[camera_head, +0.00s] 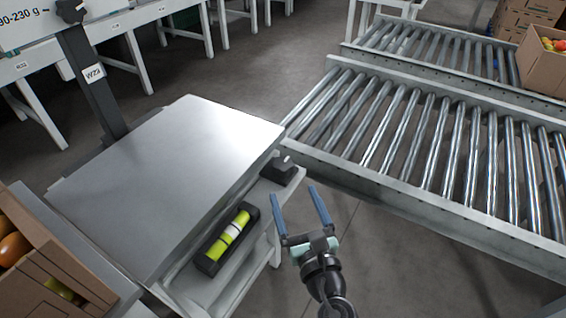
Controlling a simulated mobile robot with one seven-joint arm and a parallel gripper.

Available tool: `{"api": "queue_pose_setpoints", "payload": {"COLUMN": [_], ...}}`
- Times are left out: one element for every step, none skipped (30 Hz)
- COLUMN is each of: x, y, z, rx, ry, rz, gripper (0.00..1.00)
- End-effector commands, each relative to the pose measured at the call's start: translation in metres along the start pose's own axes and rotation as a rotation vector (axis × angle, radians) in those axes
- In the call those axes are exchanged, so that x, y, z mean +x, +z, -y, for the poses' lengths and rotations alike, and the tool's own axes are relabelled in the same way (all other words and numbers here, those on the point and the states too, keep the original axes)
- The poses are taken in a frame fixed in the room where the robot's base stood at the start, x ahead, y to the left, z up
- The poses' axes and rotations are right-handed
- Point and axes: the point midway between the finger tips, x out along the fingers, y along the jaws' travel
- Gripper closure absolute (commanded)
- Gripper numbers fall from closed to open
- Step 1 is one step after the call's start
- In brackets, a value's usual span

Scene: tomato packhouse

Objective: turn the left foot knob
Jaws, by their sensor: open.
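A black knob-like part (280,169) with a small light pointer sits on the ledge by the right corner of the steel weighing platform (170,165). I cannot tell whether it is the left foot knob. A yellow-green spirit level (233,230) in a black holder lies on the same ledge, nearer to me. My gripper (295,192) is open and empty, with two blue fingers apart. In the picture its fingertips are just below and right of the black part; I see no contact.
A roller conveyor (330,165) runs along the right, with bare floor (375,255) before it. A box of tomatoes (60,255) stands at the left edge, another box (540,70) at the upper right. A dark column (90,80) rises behind the platform.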

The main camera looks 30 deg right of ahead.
Motion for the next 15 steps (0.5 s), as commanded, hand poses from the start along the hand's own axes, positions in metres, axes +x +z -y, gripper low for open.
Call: {"api": "queue_pose_setpoints", "payload": {"x": [0.011, 0.017, 0.024, 0.030, 0.036, 0.043, 0.049, 0.054, 0.061, 0.066, 0.070, 0.076, 0.080, 0.083, 0.087], "y": [0.000, 0.000, 0.001, 0.001, 0.000, 0.000, 0.001, 0.000, 0.000, 0.000, 0.000, 0.001, 0.000, 0.000, 0.000], "z": [0.001, 0.000, 0.000, 0.001, 0.001, 0.000, 0.000, 0.000, 0.000, 0.001, 0.000, 0.000, 0.000, 0.000, 0.000], "rx": [0.000, -0.001, 0.000, -0.001, 0.000, 0.001, -0.001, 0.000, 0.001, 0.000, 0.000, 0.002, 0.001, 0.001, 0.001], "ry": [0.000, 0.001, 0.001, 0.000, 0.000, 0.000, 0.001, 0.001, 0.000, 0.000, 0.000, 0.000, 0.001, 0.001, 0.001], "rz": [0.003, 0.003, 0.003, 0.004, 0.003, 0.004, 0.004, 0.004, 0.004, 0.004, 0.004, 0.004, 0.004, 0.003, 0.003], "gripper": [0.14, 0.14, 0.14, 0.14, 0.14, 0.14, 0.14, 0.14, 0.14, 0.14, 0.14, 0.14, 0.14, 0.14, 0.14]}}
